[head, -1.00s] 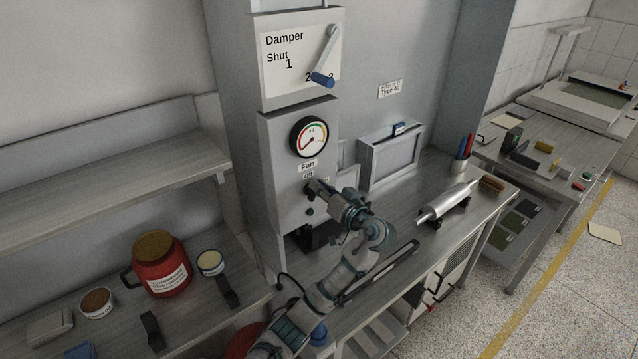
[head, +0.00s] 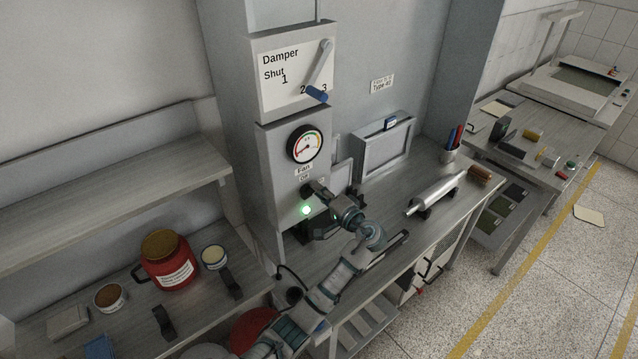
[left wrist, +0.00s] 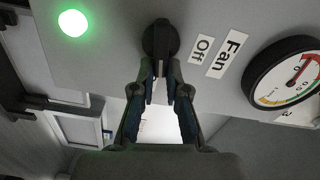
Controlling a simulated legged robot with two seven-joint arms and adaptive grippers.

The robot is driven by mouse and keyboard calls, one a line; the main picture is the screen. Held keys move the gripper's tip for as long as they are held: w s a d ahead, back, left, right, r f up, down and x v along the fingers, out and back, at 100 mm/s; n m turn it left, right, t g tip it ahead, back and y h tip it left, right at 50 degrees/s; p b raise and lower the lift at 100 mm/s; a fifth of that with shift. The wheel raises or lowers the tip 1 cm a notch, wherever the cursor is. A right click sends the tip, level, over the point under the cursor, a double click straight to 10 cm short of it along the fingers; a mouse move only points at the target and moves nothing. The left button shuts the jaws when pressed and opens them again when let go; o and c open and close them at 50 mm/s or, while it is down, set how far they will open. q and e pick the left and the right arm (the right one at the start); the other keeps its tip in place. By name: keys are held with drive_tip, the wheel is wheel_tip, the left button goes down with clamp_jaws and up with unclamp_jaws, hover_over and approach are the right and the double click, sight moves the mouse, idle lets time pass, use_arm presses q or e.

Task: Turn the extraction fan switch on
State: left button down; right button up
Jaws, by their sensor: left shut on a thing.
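The fan switch is a black rotary knob (left wrist: 157,40) on the grey control box (head: 281,165), beside the labels "Fan" (left wrist: 230,54) and "Off" (left wrist: 202,49). My left gripper (left wrist: 162,72) is shut on the knob, with a fingertip on each side of its grip. In the head view my left gripper (head: 318,193) reaches the box from the right and partly hides the knob and nearby labels. A green lamp (head: 306,210) below the knob is lit; it also glows in the left wrist view (left wrist: 72,23). My right gripper is out of view.
A round gauge (head: 305,145) sits above the switch, and the damper panel (head: 290,75) with its blue-handled lever (head: 318,92) is higher up. A red jar (head: 167,262) stands on the left bench. A metal roller (head: 437,193) lies on the right bench.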

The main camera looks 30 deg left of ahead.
use_arm(q)
drive_tip(key=shift+f+m+p, duration=0.4)
drive_tip(key=shift+m+p, duration=0.6)
drive_tip(key=shift+m, duration=0.2)
drive_tip(key=shift+f, duration=0.1)
drive_tip(key=c, duration=1.2)
unclamp_jaws()
drive_tip(key=shift+w, duration=0.15)
drive_tip(key=shift+a, duration=0.1)
drive_tip(key=v, duration=1.2)
